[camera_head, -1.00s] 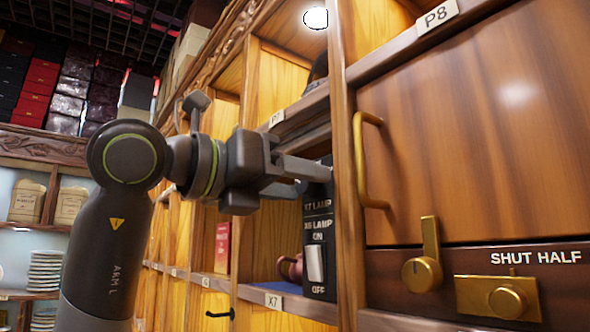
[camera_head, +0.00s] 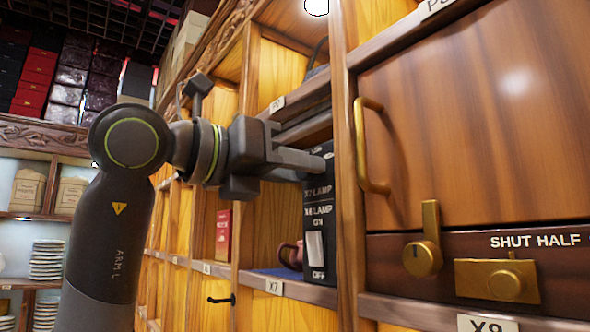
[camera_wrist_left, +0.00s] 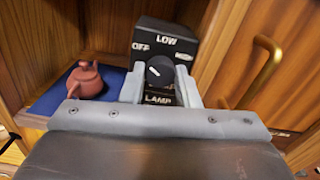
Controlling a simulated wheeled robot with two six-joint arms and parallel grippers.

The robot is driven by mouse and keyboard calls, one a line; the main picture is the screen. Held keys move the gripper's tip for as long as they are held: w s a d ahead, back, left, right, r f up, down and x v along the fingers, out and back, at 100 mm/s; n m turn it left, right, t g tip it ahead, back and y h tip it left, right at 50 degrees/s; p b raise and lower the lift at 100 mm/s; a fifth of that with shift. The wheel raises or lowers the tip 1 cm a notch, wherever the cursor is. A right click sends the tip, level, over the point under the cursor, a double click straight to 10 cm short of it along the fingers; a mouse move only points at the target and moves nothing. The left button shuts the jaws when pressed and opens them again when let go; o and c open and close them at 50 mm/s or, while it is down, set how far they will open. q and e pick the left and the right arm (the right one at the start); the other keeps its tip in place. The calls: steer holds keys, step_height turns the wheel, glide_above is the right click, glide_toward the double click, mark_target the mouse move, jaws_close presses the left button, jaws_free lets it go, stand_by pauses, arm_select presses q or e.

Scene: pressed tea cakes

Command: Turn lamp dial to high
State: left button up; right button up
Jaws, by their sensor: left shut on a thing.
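A black lamp box (camera_head: 318,262) stands in an open cubby, with "X7 LAMP" lettering and a white rocker switch (camera_head: 315,246) marked ON and OFF. The round black lamp dial (camera_wrist_left: 160,71) shows on it in the left wrist view, with OFF, LOW and a blurred third label around it. Its white mark points up and left, between OFF and LOW. My left gripper (camera_head: 325,166) reaches in from the left and is shut on the dial, one finger on each side (camera_wrist_left: 160,82). In the head view the fingers hide the dial. My right gripper is out of view.
A red-brown teapot (camera_wrist_left: 85,80) sits on a blue cloth (camera_wrist_left: 48,98) left of the box. A wooden post and a panel with a brass handle (camera_head: 366,145) stand close on the right. Below are a brass lever knob (camera_head: 422,259) and a brass latch (camera_head: 497,284).

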arm_select(q)
steer(key=m+b, duration=0.1)
steer(key=m, duration=2.2)
steer(key=shift+m, duration=0.3)
stand_by(0.3)
steer(key=shift+w, duration=0.1)
steer(key=o, duration=1)
steer(key=shift+c, duration=0.2)
steer(key=shift+a, duration=0.1)
